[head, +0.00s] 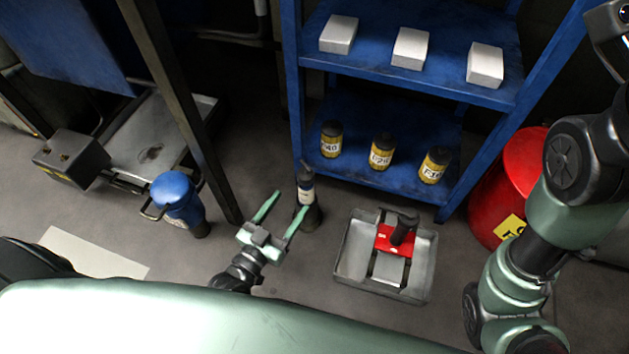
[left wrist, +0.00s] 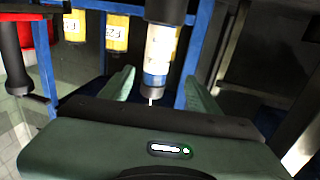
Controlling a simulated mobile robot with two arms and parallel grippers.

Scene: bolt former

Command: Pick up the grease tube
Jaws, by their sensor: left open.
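The grease tube (head: 306,190), dark with a pale label, stands upright in a dark round holder (head: 311,217) on the floor by the shelf's front left post. My left gripper (head: 290,203) is open and empty, low in front of the tube, its right finger overlapping the holder in the head view. In the left wrist view the tube (left wrist: 160,52) shows a white and blue label and a thin pale tip, in line with the gap between the open fingers (left wrist: 160,90). I cannot tell whether either finger touches it. My right arm shows at the right, its fingers out of sight.
A blue shelf (head: 385,88) holds white boxes and yellow cans (head: 381,152). A grey tray (head: 350,262) with a red tool (head: 394,240) lies right of the holder. A blue-topped canister (head: 177,197) stands left, a red drum (head: 508,185) right.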

